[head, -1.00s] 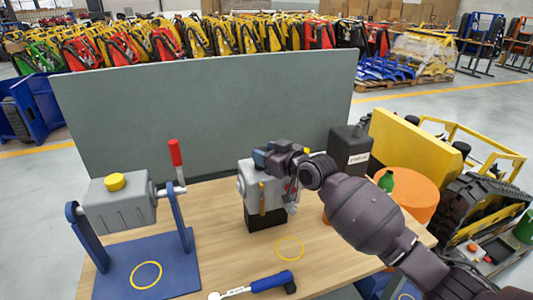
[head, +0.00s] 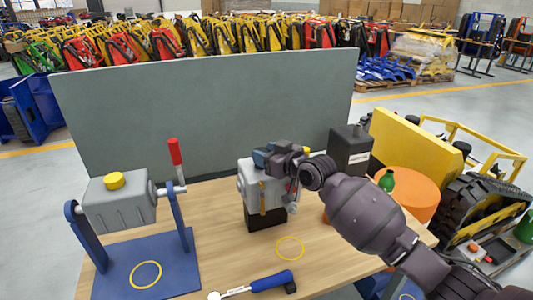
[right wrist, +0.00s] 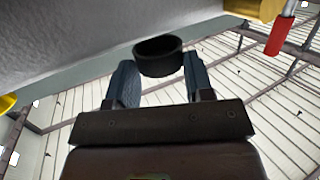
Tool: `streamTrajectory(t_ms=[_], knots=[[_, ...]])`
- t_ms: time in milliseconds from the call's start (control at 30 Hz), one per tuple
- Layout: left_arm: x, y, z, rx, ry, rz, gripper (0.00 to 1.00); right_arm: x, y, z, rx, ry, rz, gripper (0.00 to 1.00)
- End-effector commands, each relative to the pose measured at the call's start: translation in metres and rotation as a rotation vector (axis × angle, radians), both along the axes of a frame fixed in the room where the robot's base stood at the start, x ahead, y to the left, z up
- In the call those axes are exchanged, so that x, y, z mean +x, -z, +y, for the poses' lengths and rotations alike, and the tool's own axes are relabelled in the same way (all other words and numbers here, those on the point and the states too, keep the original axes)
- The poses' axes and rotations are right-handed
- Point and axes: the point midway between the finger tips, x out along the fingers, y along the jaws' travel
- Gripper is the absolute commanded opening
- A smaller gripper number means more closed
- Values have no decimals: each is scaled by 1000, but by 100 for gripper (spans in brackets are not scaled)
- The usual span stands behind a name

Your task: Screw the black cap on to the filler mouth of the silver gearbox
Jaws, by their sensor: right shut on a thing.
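The silver gearbox (head: 251,184) stands on a black block in the middle of the wooden table. My right gripper (head: 263,157) is at its top, reaching in from the right. In the right wrist view the black cap (right wrist: 158,60) sits between the two fingertips of my right gripper (right wrist: 158,80), which is shut on it. A grey surface, seemingly the gearbox (right wrist: 80,45), fills the upper left there, close to the cap. The filler mouth is hidden, so I cannot tell whether the cap touches it. My left gripper is not in view.
A grey unit with a yellow cap (head: 114,180) hangs in a blue stand (head: 115,270) at left, with a red-handled lever (head: 175,152). A blue-handled tool (head: 271,281) lies at the front. A dark canister (head: 349,150) stands behind my arm. A grey panel (head: 210,110) closes the back.

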Motion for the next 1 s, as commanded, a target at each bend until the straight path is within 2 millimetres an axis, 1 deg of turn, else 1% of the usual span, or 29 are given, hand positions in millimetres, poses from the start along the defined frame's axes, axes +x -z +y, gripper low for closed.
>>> streamTrajectory(t_ms=[367,1000], knots=[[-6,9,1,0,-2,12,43,0,9,0,-1,0,1,22],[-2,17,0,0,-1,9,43,0,21,0,-1,0,1,22]])
